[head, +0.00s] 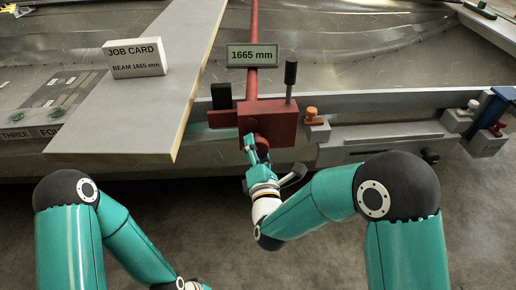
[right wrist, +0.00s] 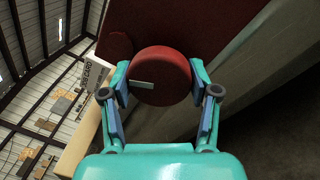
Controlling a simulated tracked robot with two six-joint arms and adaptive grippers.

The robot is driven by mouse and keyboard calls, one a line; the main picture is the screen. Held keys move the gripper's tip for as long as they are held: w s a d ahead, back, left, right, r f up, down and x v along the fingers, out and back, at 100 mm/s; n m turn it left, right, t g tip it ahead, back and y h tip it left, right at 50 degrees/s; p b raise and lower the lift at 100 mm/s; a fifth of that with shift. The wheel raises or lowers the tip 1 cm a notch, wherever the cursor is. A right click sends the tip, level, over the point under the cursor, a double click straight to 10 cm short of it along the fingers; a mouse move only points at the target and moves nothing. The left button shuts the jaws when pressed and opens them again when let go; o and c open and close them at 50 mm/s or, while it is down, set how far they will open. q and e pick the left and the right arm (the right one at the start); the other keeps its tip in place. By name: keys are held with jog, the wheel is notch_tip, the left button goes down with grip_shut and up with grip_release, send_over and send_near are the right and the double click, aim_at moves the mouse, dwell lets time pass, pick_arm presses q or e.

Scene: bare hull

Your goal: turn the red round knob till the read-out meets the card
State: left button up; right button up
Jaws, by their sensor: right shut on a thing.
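The red round knob (right wrist: 160,76) sits on the front face of a red block (head: 268,122). My right gripper (right wrist: 159,84) is shut on the knob, one finger on each side; a pale mark shows on the knob's face. In the head view the right gripper (head: 258,155) reaches the block from below and hides part of the knob. The read-out (head: 252,56) above the block shows 1665 mm. The job card (head: 137,58) on the grey board at left reads BEAM 1665 mm. My left arm shows at lower left, but its fingertips are not visible.
A long grey board (head: 150,95) lies left of the block. A black upright handle (head: 290,76) stands on the block's right. An orange-topped clamp (head: 312,114) sits on the grey rail (head: 390,101), with a blue-and-red fixture (head: 490,110) at the far right.

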jog(key=shift+s+a+f, duration=0.15)
jog(key=shift+a+f, duration=0.05)
jog(key=shift+f, duration=0.15)
jog(key=o, duration=1.1)
jog(key=shift+o, duration=0.3)
jog(key=shift+d+r, duration=0.1)
jog(key=shift+r, duration=0.05)
jog(key=s+d+f, duration=0.1)
jog(key=s, duration=1)
jog(key=shift+s+d, duration=0.3)
jog(key=shift+d, duration=0.1)
